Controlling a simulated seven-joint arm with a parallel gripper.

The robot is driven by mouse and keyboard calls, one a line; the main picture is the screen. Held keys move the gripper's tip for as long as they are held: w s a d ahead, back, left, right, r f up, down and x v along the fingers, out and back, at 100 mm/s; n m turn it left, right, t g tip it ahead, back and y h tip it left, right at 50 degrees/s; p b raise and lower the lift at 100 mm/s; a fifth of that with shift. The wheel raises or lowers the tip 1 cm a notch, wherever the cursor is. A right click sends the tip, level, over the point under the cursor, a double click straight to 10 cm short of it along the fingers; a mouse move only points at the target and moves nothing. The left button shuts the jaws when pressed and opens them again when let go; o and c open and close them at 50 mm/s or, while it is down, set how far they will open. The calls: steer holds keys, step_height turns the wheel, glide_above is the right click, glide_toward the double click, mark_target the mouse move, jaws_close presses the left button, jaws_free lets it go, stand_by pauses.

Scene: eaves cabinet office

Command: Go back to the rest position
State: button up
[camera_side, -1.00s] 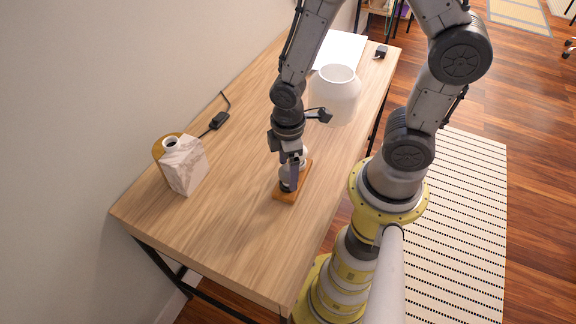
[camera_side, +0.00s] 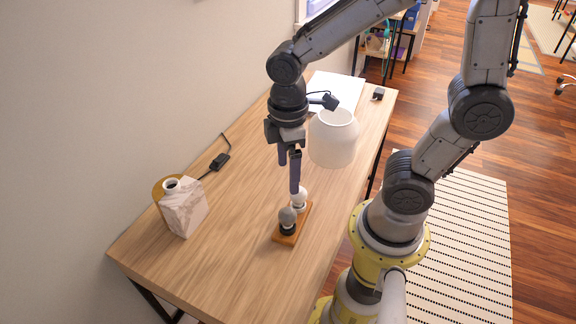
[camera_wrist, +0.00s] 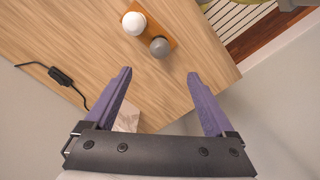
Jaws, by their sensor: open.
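My gripper (camera_side: 289,174) is open and empty, raised above the desk with its fingers pointing down. In the wrist view its two purple fingers (camera_wrist: 158,76) stand apart with nothing between them. Below it on the desk lies a small wooden holder (camera_side: 283,239) carrying two bulbs. The grey bulb (camera_side: 287,216) stands at the near end, and the white bulb (camera_side: 300,198) at the far end, partly behind a finger. In the wrist view the white bulb (camera_wrist: 134,23) and grey bulb (camera_wrist: 160,47) sit on the holder, beyond the fingertips.
A marble-faced block (camera_side: 185,212) with a round white-rimmed opening stands at the left. A black inline switch on a cord (camera_side: 219,162) lies near the wall. A white lampshade (camera_side: 333,140) and paper (camera_side: 346,91) are farther back. The desk's front left (camera_side: 200,265) is clear.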

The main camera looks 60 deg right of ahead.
steer(key=shift+r, duration=0.1)
steer(key=s+d+r+m+t, duration=0.3)
steer(key=s+r+m+t, duration=0.2)
steer(key=r+m, duration=0.3)
steer(key=shift+s+r+t, duration=0.3)
steer(key=shift+s+r, duration=0.2)
steer(key=shift+r, duration=0.5)
